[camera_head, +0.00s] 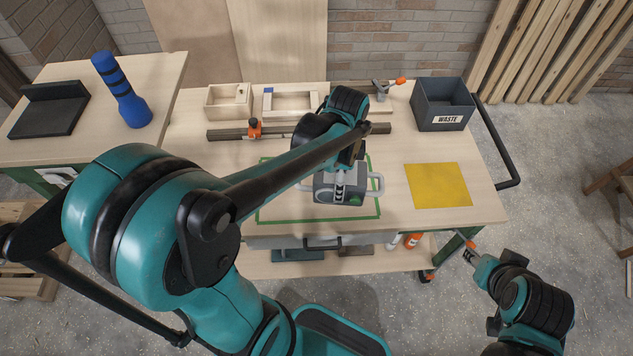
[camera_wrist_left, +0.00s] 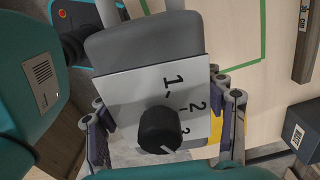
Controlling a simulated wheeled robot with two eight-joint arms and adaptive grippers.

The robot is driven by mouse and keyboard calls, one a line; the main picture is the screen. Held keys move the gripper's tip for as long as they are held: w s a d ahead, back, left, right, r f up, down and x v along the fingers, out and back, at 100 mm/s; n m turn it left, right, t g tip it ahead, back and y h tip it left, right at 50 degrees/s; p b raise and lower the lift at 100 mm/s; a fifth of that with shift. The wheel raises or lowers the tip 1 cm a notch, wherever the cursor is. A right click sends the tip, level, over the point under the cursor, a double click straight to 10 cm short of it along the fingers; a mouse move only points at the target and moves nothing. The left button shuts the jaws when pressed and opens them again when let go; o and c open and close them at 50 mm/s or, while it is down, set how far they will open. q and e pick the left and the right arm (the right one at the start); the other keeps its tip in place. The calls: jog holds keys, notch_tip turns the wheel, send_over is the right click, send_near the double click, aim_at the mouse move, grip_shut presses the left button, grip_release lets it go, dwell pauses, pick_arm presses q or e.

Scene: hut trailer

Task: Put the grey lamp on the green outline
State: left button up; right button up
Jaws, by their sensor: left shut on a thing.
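The grey lamp (camera_head: 325,185) is at the right part of the green outline (camera_head: 290,221) on the workbench, partly hidden under my left arm. Its light grey frame overlaps the outline's right side in the head view. I cannot tell whether it touches the bench or hangs just above it. My left gripper (camera_head: 343,182) is shut on the lamp. In the left wrist view, fingers stand on both sides of the lamp (camera_wrist_left: 130,50), with its white numbered panel and black knob facing me; the green outline (camera_wrist_left: 234,58) shows beyond. My right gripper (camera_head: 468,253) hangs empty off the bench's front right; its jaw state is unclear.
A yellow sheet (camera_head: 438,186) lies right of the outline. A grey waste bin (camera_head: 441,119) stands behind it. Wooden trays (camera_head: 228,101) and a bar clamp (camera_head: 228,134) lie at the back. A blue flashlight (camera_head: 121,92) stands on the left table.

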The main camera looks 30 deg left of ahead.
aim_at(321, 202)
pick_arm(q)
jog(key=shift+n, duration=0.9)
jog(key=s+f, duration=0.1)
jog(key=s+a+f, duration=0.1)
jog(key=s+f, duration=0.1)
jog(key=s+a+f, duration=0.1)
jog(key=s, duration=0.1)
jog(key=shift+s+a+f, duration=0.15)
jog(key=shift+a+f, duration=0.1)
jog(key=shift+f, duration=0.1)
jog(key=w+a+f+b, duration=0.1)
jog(key=w+a+f, duration=0.1)
jog(key=f, duration=0.1)
jog(key=w+a+f+b, duration=0.2)
jog(key=a+f, duration=0.1)
jog(key=w+a+f+b, duration=0.2)
jog(key=w+a+f, duration=0.1)
jog(key=f, duration=0.1)
jog(key=shift+f, duration=0.25)
jog(key=shift+r, duration=0.1)
